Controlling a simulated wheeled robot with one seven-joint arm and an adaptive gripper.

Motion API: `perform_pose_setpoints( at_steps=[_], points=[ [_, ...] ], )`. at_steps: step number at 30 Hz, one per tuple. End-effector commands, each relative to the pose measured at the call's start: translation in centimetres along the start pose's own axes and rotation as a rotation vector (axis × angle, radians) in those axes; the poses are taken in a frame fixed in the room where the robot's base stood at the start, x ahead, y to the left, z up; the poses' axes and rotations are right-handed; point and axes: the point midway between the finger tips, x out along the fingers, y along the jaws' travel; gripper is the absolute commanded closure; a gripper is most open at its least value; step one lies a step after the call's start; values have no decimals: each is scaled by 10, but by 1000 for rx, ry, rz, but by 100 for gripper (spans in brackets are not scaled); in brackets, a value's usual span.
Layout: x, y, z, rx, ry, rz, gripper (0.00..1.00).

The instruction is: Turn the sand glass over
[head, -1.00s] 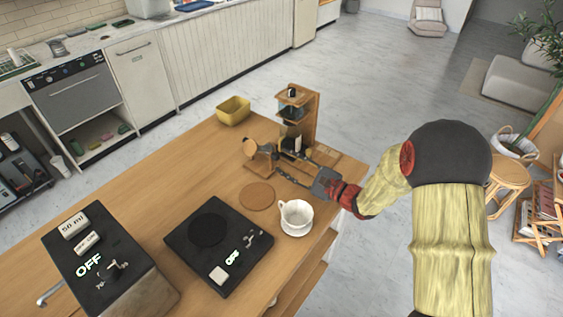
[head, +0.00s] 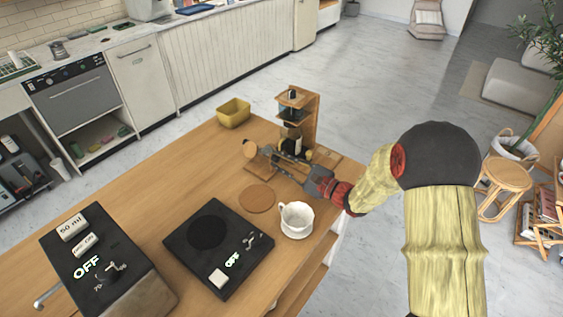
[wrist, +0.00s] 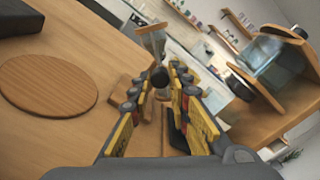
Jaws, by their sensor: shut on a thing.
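The sand glass (head: 250,149) is by the wooden stand near the table's far right corner, with a round wooden end cap showing. In the wrist view its cap and clear glass (wrist: 152,36) show tilted beyond my fingertips. My gripper (head: 274,157) reaches it from the right. In the wrist view my gripper (wrist: 161,80) has its two fingers closed around a dark round part at the sand glass's middle. The fingers hide much of the lower half, and I cannot tell where the sand is.
A wooden stand (head: 312,118) with glassware rises just behind my gripper. A round coaster (head: 257,199), a white cup (head: 295,216), a black scale (head: 217,246) and a black machine (head: 105,262) are nearer. A yellow bowl (head: 233,112) stands at the back. The table's left middle is clear.

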Motion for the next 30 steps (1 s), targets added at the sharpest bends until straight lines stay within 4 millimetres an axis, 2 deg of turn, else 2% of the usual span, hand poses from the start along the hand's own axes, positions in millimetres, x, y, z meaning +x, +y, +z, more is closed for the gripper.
perform_pose_setpoints(
  at_steps=[6,13,22,30],
  points=[
    [0,0,0,0,0,0,100],
    [0,0,0,14,0,0,100],
    [0,-2,2,244,1,0,100],
    [0,0,0,286,0,-1,100]
  ],
)
